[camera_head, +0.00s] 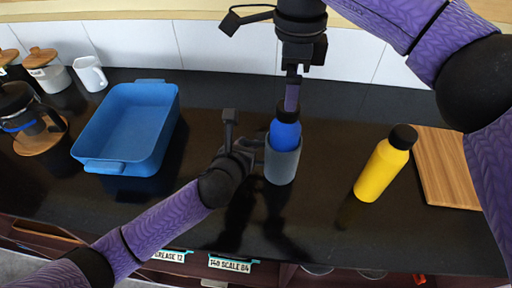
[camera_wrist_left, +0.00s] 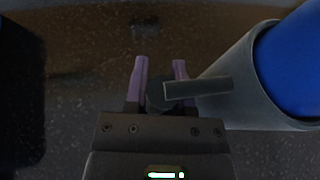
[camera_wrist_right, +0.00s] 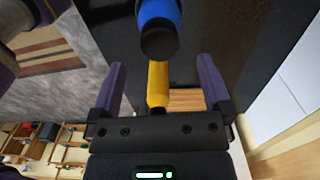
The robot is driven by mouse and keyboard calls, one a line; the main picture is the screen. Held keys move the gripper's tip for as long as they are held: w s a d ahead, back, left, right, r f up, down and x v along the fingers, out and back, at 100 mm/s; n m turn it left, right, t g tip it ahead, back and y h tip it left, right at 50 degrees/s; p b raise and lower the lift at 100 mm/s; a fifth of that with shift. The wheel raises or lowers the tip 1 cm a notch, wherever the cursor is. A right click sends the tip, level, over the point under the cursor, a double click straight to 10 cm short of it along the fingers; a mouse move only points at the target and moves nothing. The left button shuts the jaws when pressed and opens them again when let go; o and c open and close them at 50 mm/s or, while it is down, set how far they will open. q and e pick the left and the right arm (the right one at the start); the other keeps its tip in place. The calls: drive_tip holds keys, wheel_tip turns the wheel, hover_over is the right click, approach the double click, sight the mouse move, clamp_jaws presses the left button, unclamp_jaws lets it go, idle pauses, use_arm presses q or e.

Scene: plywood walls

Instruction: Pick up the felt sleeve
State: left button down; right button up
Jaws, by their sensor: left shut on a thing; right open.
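The grey felt sleeve (camera_head: 281,166) stands upright on the dark counter around the lower part of a blue bottle (camera_head: 285,134) with a black cap. It also shows at the right of the left wrist view (camera_wrist_left: 238,75). My left gripper (camera_head: 254,146) is beside the sleeve's left side, shut on a grey handle-like bar (camera_wrist_left: 200,87) that reaches to the sleeve. My right gripper (camera_head: 292,95) is above the bottle, pointing down. Its fingers are apart and empty in the right wrist view (camera_wrist_right: 160,82), with the bottle's cap (camera_wrist_right: 158,40) just beyond them.
A yellow bottle (camera_head: 382,168) stands to the right, beside a wooden board (camera_head: 447,165). A blue tray (camera_head: 95,165) is at the left, with a white mug (camera_head: 90,74), jars and a French press (camera_head: 22,108) beyond.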

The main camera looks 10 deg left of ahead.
use_arm(q)
drive_tip(key=shift+r, duration=0.75)
drive_tip(key=s+a, duration=0.3)
drive_tip(key=s, duration=1.2)
drive_tip(key=s+a, duration=0.3)
drive_tip(key=s, duration=1.3)
drive_tip(key=w+a+r+n+y, duration=0.1)
drive_tip(key=w+a, duration=0.2)
drive_tip(key=w, duration=0.7)
drive_tip(key=w+a+r+n+y, duration=0.2)
drive_tip(key=w+a, duration=0.2)
drive_tip(key=w, duration=0.6)
drive_tip(key=w+d+m+h, duration=0.1)
drive_tip(key=w+d, duration=0.2)
drive_tip(key=d, duration=0.1)
drive_tip(key=w+d+f+m+h, duration=0.1)
drive_tip(key=w+d, duration=0.3)
drive_tip(key=w+d+h, duration=0.1)
drive_tip(key=w+d, duration=0.3)
drive_tip(key=shift+d+f+m, duration=0.3)
drive_tip(key=shift+d+m, duration=0.1)
drive_tip(key=shift+d+f, duration=0.1)
drive_tip(key=shift+d, duration=0.1)
drive_tip(key=shift+f, duration=1.2)
drive_tip(key=shift+f, duration=0.1)
